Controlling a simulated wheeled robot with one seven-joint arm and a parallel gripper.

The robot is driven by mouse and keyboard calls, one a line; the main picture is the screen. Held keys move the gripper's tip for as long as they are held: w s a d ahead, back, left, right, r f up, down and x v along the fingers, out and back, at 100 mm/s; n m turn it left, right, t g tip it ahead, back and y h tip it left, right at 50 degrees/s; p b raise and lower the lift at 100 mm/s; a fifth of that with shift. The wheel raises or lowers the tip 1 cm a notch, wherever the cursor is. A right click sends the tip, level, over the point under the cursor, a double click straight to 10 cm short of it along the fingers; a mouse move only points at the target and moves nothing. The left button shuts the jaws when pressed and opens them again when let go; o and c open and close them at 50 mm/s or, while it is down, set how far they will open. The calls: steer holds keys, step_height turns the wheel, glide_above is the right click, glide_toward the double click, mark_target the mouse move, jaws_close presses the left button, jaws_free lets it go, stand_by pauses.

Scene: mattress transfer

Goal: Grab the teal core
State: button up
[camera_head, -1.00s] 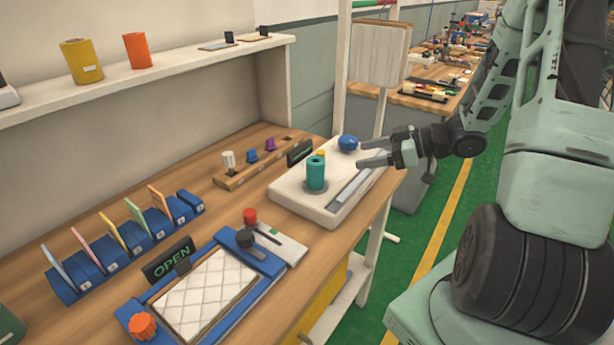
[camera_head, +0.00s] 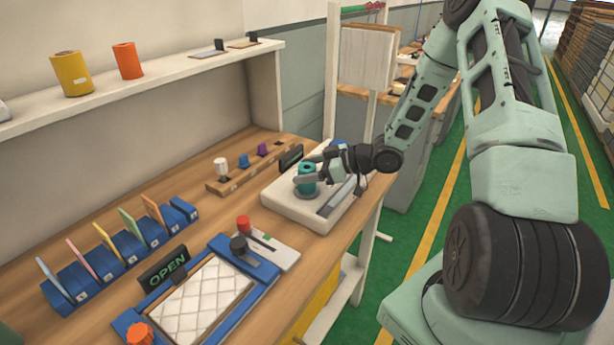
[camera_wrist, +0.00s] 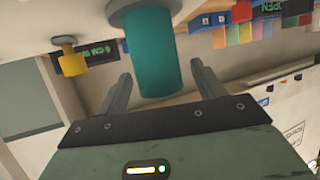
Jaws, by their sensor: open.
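The teal core (camera_head: 306,180) is a cylinder standing upright on a dark round base on the white device (camera_head: 285,201) at the right part of the bench. In the wrist view the teal core (camera_wrist: 152,55) lies between the two fingers, with a visible gap on each side. My gripper (camera_head: 314,170) is at the core from the right, fingers open around it. It also shows in the wrist view (camera_wrist: 158,85), with nothing gripped. One finger hides part of the core in the head view.
A yellow knob (camera_wrist: 70,55) stands near the core. A peg rack (camera_head: 235,180) is left of the device. The blue frame with a quilted pad (camera_head: 205,300) and an OPEN sign (camera_head: 166,266) lie in front. A shelf (camera_head: 190,72) runs above the bench.

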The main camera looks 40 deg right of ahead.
steer(key=shift+w+a+f, duration=0.1)
steer(key=shift+a, duration=0.05)
steer(key=c, duration=1.1)
steer(key=shift+o, duration=0.2)
